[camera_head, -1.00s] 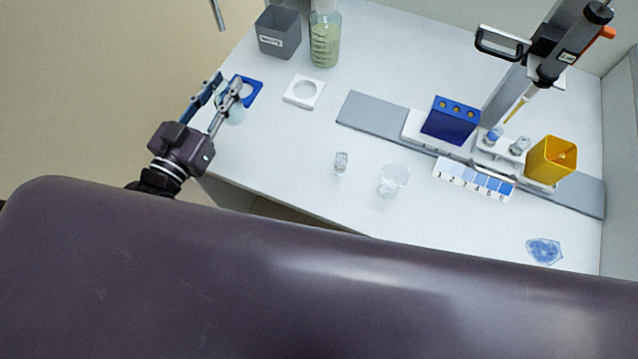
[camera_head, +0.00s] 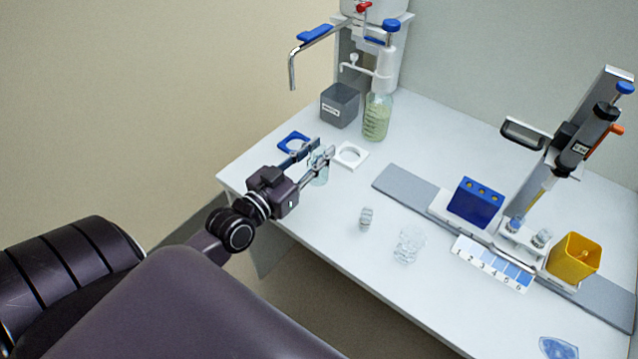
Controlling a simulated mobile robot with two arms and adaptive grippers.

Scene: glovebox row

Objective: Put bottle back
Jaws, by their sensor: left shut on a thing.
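My left gripper (camera_head: 320,147) is shut on a small clear, bluish bottle (camera_head: 320,176) near the left end of the bench. The bottle hangs upright below the fingertips, which partly hide it. I cannot tell whether it touches the bench. A blue square holder with a round opening (camera_head: 284,146) lies just left of and behind the fingers, partly covered by them. A white square holder with a round opening (camera_head: 361,160) lies just right of the bottle and looks empty. My right gripper is not in view.
A small vial (camera_head: 366,217) and a clear glass (camera_head: 408,246) stand mid-bench. A blue rack (camera_head: 474,202), pipette stand and yellow box (camera_head: 573,258) fill the right.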

